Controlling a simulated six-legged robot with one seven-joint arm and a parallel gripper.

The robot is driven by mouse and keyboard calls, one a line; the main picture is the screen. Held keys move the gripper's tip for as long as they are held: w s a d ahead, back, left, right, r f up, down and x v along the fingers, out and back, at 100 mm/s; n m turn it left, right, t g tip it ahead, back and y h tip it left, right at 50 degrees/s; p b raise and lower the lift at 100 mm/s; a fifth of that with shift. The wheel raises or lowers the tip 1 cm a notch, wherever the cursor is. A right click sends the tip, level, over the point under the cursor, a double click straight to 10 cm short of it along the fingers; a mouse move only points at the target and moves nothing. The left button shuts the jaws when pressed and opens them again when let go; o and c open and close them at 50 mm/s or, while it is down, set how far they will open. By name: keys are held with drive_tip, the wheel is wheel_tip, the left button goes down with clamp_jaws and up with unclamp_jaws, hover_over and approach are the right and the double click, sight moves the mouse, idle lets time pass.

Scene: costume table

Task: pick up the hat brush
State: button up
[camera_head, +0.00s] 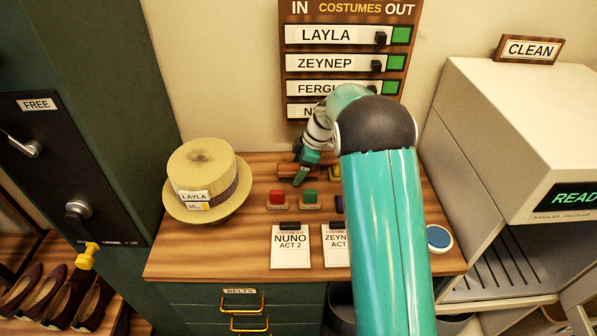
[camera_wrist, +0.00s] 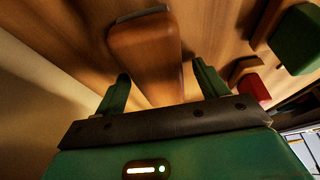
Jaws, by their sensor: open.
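The hat brush appears to be the brown wooden block with a grey edge in the wrist view (camera_wrist: 146,62); it lies on the wooden table top (camera_head: 215,255). In the head view a small part of it (camera_head: 286,170) shows at the back of the table, left of my gripper (camera_head: 303,174). In the wrist view my gripper (camera_wrist: 163,82) is open, its two green fingers apart. The near end of the brush reaches toward the gap between the fingers. Nothing is held. My arm hides the table's back right part.
A straw hat (camera_head: 204,176) stands at the table's left. A red block (camera_head: 277,197) and a green block (camera_head: 309,197) sit in front of my gripper. A name card (camera_head: 291,250) lies near the front edge. A pale machine (camera_head: 520,130) stands on the right.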

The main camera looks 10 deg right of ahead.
drive_tip(key=c, duration=1.1)
drive_tip(key=shift+r, duration=0.15)
drive_tip(key=shift+c, duration=0.2)
drive_tip(key=shift+r, duration=0.55)
drive_tip(key=s+d+r, duration=0.1)
drive_tip(key=s+r, duration=1)
drive_tip(key=s, duration=0.3)
drive_tip(key=shift+d+r, duration=0.15)
drive_tip(key=shift+r, duration=0.2)
drive_tip(key=o, duration=0.4)
drive_tip(key=shift+c, duration=1.1)
